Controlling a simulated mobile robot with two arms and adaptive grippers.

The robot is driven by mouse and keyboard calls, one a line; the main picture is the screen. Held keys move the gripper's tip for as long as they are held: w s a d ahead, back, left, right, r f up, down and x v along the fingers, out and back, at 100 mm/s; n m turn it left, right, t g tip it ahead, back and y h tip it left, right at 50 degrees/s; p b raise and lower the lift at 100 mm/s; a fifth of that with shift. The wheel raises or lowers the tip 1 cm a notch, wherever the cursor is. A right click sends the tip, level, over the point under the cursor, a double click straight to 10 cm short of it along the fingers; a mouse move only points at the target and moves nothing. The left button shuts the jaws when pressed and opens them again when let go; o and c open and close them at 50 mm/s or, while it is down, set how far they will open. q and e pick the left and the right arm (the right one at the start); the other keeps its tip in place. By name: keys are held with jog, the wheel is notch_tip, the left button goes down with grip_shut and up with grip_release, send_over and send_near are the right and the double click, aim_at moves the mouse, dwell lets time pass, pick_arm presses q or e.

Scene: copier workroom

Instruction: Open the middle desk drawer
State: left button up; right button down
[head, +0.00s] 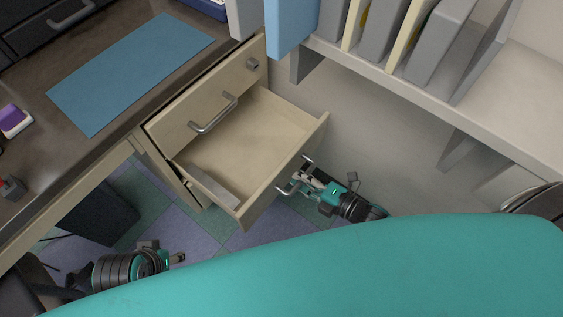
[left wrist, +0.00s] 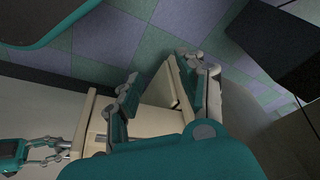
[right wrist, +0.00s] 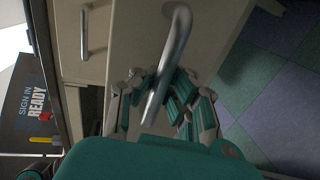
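The middle desk drawer (head: 240,140) is pulled far out below the closed top drawer (head: 180,112), and its empty inside shows. Its bar handle (head: 282,190) is on the front panel, facing my right gripper (head: 303,176). In the right wrist view the handle (right wrist: 177,45) passes between the fingers of my right gripper (right wrist: 163,88), which look closed around it. My left gripper (head: 178,258) is low at the left, away from the drawer. In the left wrist view my left gripper (left wrist: 160,72) has its fingers apart with nothing held. The drawer below is mostly hidden.
The desktop holds a blue mat (head: 130,72) and a purple-topped item (head: 13,120). A shelf (head: 430,105) with binders stands at the upper right. A dark bin (head: 95,212) is under the desk. Tiled floor (head: 225,222) shows below the drawer.

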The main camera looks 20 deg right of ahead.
pick_arm(q)
notch_tip(320, 180, down, 7)
jog(key=p, duration=0.1)
jog(key=shift+w+d, duration=0.15)
jog(key=shift+w, duration=0.15)
pick_arm(e)
jog(key=f+v, duration=0.1)
jog(key=v, duration=0.6)
jog(key=shift+d+f, duration=0.2)
jog(key=shift+f, duration=0.05)
pick_arm(q)
jog(key=shift+r, duration=0.1)
pick_arm(e)
jog(key=c, duration=1.3)
grip_release()
jog(key=shift+s, duration=0.1)
jog(key=shift+a, duration=0.1)
jog(key=v, duration=1.2)
